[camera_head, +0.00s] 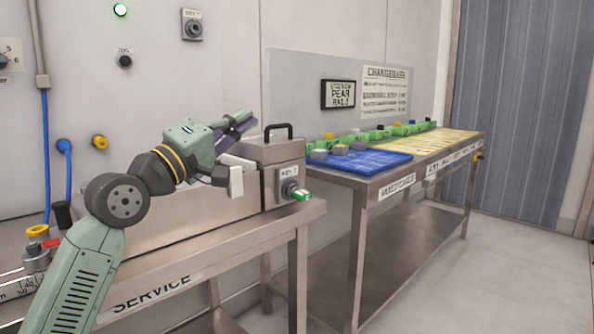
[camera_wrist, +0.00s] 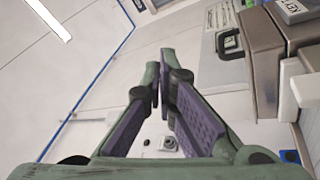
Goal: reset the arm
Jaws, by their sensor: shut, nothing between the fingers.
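My arm rises from the lower left in the head view. My gripper (camera_head: 240,124) is at its end, raised above the steel box (camera_head: 181,212) on the service bench and tilted up to the right. Its purple-padded fingers also show in the wrist view (camera_wrist: 160,75), shut with nothing held. The wall and bench fittings behind them appear turned on their side there. My arm hides part of the box and the wall.
The service bench (camera_head: 255,238) holds the box, with a key switch (camera_head: 289,187) and green tag (camera_head: 302,195) at its right end. A second bench carries a blue tray (camera_head: 370,161) and several green holders. Open floor (camera_head: 500,270) lies at right.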

